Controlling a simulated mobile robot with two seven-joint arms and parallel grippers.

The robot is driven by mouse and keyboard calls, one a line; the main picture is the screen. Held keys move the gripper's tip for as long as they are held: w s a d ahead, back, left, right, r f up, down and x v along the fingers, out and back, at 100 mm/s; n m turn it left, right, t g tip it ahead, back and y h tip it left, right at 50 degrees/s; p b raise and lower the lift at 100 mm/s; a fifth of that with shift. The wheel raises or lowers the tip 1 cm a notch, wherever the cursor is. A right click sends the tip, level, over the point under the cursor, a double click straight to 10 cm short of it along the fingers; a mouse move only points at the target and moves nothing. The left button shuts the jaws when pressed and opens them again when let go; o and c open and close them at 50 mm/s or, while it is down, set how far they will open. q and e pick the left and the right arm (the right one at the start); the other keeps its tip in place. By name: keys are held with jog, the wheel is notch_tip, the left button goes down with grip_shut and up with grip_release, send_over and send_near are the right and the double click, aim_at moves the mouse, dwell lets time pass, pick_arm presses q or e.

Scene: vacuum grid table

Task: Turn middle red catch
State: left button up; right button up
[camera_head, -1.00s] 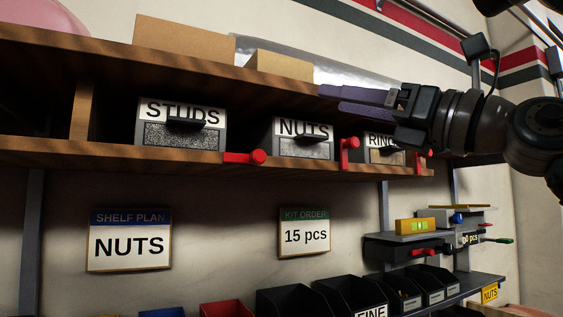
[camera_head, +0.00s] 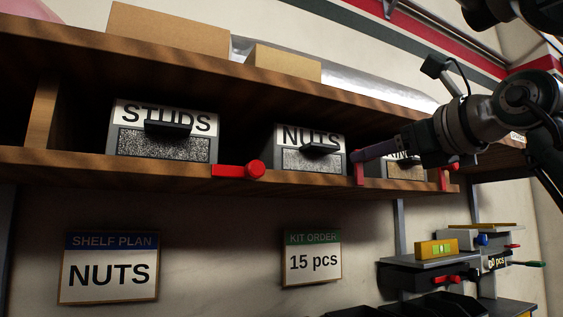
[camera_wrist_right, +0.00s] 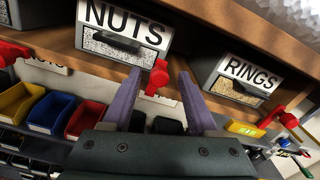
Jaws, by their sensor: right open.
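The middle red catch (camera_head: 359,174) sits upright on the shelf's front edge, at the right of the NUTS bin (camera_head: 309,150). In the head view my right gripper (camera_head: 360,155) partly covers it. In the right wrist view the catch (camera_wrist_right: 158,76) shows between the tips of my open purple fingers (camera_wrist_right: 157,84), with a gap visible on both sides. I cannot tell whether a finger touches it. The left red catch (camera_head: 238,171) lies level beside the STUDS bin (camera_head: 165,135). My left gripper is not in view.
The wooden shelf (camera_head: 75,163) runs across the view. The RINGS bin (camera_wrist_right: 234,83) and another red catch (camera_wrist_right: 280,117) are right of my fingers. Cardboard boxes (camera_head: 168,31) stand on top. Signs hang below, including the SHELF PLAN sign (camera_head: 108,267).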

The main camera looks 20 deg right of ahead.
jog(key=shift+w, duration=0.15)
jog(key=shift+c, duration=0.2)
grip_shut()
dwell(0.3)
